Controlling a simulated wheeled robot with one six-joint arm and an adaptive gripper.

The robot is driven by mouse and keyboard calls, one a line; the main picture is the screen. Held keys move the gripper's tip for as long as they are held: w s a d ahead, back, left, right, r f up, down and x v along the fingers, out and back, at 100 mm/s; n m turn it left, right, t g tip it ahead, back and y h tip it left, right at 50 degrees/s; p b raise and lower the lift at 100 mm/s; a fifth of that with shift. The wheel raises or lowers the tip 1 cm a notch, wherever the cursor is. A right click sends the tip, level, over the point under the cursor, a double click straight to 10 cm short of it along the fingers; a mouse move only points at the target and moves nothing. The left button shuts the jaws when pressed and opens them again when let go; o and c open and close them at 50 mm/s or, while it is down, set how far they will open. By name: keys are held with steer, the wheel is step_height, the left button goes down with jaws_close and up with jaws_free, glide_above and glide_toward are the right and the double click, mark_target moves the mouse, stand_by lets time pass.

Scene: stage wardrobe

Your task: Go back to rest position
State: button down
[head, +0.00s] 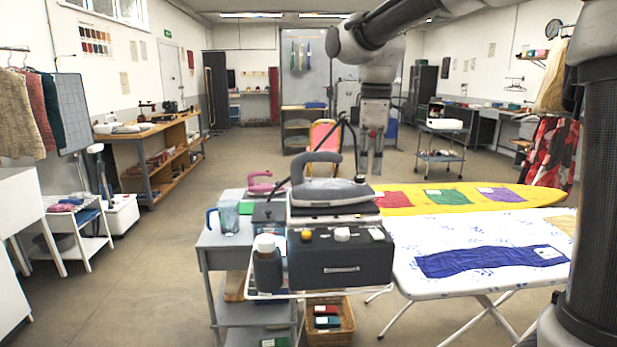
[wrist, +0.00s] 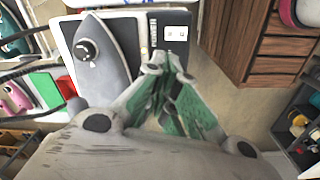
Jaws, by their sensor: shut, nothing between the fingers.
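My gripper (head: 370,165) hangs downward from my arm in the head view, behind and to the right of the grey iron (head: 332,191). Its fingers are together with nothing between them. In the wrist view my gripper (wrist: 168,68) shows its green-padded fingers closed, close to the iron in the picture (wrist: 102,55). The iron sits on top of a dark steam station (head: 340,262) with knobs. Whether the fingers touch anything below cannot be told, but no object is held.
A grey cart (head: 206,258) carries the station, a blue jug (head: 228,217) and a dark bottle (head: 267,265). Ironing boards with a yellow cover (head: 445,197) and a white cover (head: 405,258) stand to the right. An orange chair (head: 323,136) is behind. Open floor lies left.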

steer(key=s+d+f+m+t, duration=0.2)
steer(key=s+d+m, duration=0.5)
steer(key=s, duration=0.4)
steer(key=s+d+f+m+t, duration=0.2)
steer(key=s+d+f+m, duration=0.2)
steer(key=s+d+m, duration=0.3)
steer(key=s+d, duration=0.3)
steer(key=s, duration=0.2)
steer(key=shift+d, duration=0.25)
